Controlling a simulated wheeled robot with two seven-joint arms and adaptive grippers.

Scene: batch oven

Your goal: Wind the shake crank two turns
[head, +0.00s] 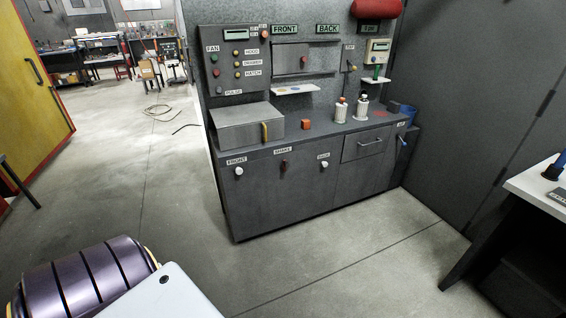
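The shake crank (284,165) is a small dark red handle on the front face of the grey cabinet, under a SHAKE label (283,150). It sits between two white knobs. It is too small to tell how its handle is turned. Neither of my grippers shows in the head view. A purple and white part of my own arm shows at the lower left, well apart from the cabinet.
The grey cabinet (290,195) has a left white knob (239,171), a right white knob (325,163) and a drawer (368,145). A metal box (246,127) and two white bottles stand on top. A white table (540,185) stands at right. The floor in front is clear.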

